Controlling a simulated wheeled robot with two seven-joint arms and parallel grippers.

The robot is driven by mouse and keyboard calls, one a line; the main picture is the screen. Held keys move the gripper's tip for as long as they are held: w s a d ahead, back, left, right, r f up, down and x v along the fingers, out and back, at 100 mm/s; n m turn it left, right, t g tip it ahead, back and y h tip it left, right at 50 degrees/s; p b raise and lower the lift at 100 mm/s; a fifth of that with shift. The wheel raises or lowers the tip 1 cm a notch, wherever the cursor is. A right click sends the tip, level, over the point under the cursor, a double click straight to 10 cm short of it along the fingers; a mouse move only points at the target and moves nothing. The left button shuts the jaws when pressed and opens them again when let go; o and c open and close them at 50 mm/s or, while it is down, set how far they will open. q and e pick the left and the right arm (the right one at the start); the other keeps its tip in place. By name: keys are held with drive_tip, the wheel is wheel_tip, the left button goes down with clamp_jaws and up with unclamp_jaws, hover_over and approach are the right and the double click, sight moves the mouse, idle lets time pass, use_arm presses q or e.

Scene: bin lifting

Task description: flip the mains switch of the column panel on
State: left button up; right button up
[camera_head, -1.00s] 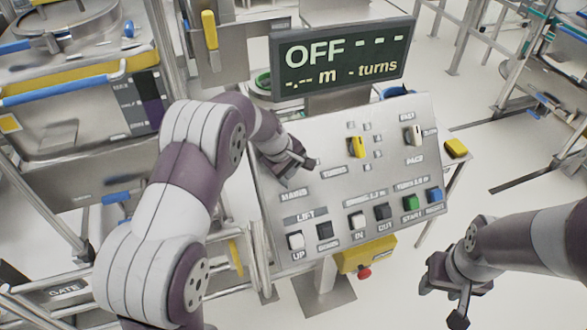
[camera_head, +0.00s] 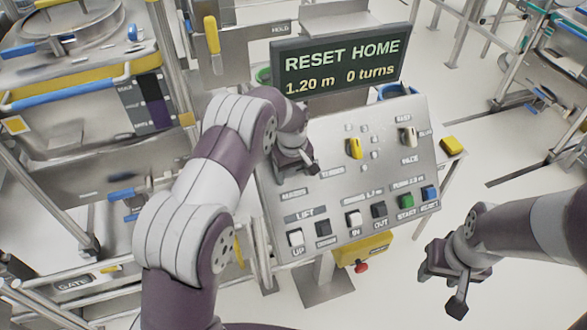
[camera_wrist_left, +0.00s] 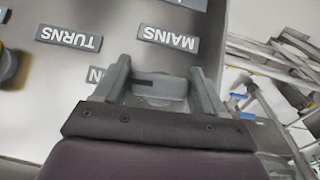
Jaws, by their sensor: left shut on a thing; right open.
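The column panel (camera_head: 345,190) is a tilted grey board with knobs and buttons. My left gripper (camera_head: 297,168) is at its upper left, above the MAINS label (camera_head: 293,195). In the left wrist view, my left gripper (camera_wrist_left: 162,82) is shut on the grey mains switch (camera_wrist_left: 160,86), beside the upside-down MAINS label (camera_wrist_left: 168,38). In the head view the switch is hidden behind the gripper. The display (camera_head: 342,65) above the panel reads RESET HOME, 1.20 m, 0 turns. My right gripper (camera_head: 440,290) is open and empty, right of and below the panel.
A yellow box with a red button (camera_head: 361,266) hangs below.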

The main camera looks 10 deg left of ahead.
sight(294, 170)
use_arm(q)
drive_tip(key=shift+w+r+m+y, duration=0.2)
drive_tip(key=shift+m+y, duration=0.1)
drive_tip(key=shift+m, duration=0.1)
drive_tip(key=o, duration=0.9)
drive_tip(key=shift+o, duration=0.3)
drive_tip(key=shift+s, duration=0.15)
drive_tip(key=shift+r+b, duration=0.4)
drive_tip(key=shift+b, duration=0.1)
wheel_tip(294, 170, up, 4)
drive_tip(key=shift+s+d+r+b, duration=0.1)
drive_tip(key=shift+d+r+b, duration=0.1)
drive_tip(key=shift+b, duration=0.6)
wheel_tip(294, 170, up, 7)
drive_tip(key=p, duration=0.4)
drive_tip(key=shift+s+r+p, duration=0.2)
drive_tip(key=shift+s+p, duration=0.1)
drive_tip(key=shift+p, duration=0.05)
drive_tip(key=shift+d, duration=0.15)
